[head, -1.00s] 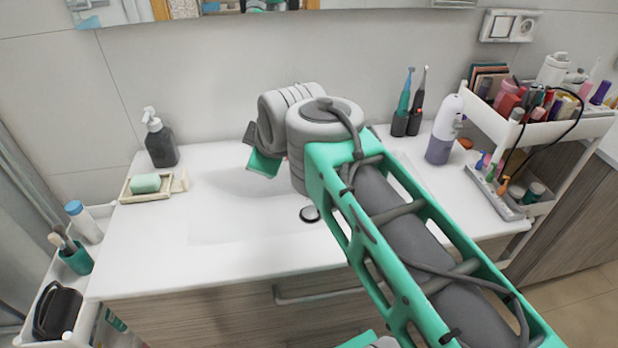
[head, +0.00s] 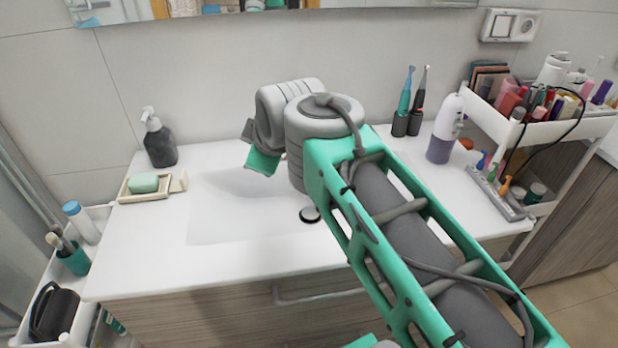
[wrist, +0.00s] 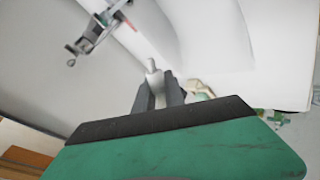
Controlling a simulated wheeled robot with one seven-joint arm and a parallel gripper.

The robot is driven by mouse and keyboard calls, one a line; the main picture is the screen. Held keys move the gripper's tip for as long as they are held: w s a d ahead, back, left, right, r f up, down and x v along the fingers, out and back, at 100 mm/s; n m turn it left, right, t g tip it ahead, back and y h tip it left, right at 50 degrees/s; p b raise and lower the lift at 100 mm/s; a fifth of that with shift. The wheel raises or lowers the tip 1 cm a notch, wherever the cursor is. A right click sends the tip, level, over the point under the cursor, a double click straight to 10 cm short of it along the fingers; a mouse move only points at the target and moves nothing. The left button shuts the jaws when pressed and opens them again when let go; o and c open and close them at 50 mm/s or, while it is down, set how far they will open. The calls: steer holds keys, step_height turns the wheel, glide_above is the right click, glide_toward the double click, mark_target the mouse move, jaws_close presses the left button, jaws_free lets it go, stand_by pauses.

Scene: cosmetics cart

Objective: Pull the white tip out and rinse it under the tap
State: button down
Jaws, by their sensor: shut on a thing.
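My gripper (wrist: 158,86) shows in the wrist view, with its two dark fingers close together and shut on a small white piece, the white tip (wrist: 152,65). The tip juts out beyond the fingers. In the head view my arm covers the fingers, so the tip cannot be seen there; the hand hangs over the white sink basin (head: 225,225). The tap is hidden behind my arm in the head view. A grey metallic fixture (wrist: 80,47) at the upper left of the wrist view may be it, but I cannot tell. A white and lavender bottle-shaped device (head: 444,135) stands right of the basin.
A dark soap dispenser (head: 159,142) and a soap dish (head: 128,196) stand at the counter's left. Two electric toothbrushes (head: 404,100) stand at the back. A white cart (head: 540,138) full of cosmetics is at the right. The front of the counter is clear.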

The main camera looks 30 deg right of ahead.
steer(key=shift+d, duration=0.1)
steer(key=shift+s+d+b, duration=0.2)
steer(key=shift+d+b, duration=0.1)
steer(key=shift+d, duration=0.2)
steer(key=shift+w+a, duration=0.2)
steer(key=shift+a, duration=0.4)
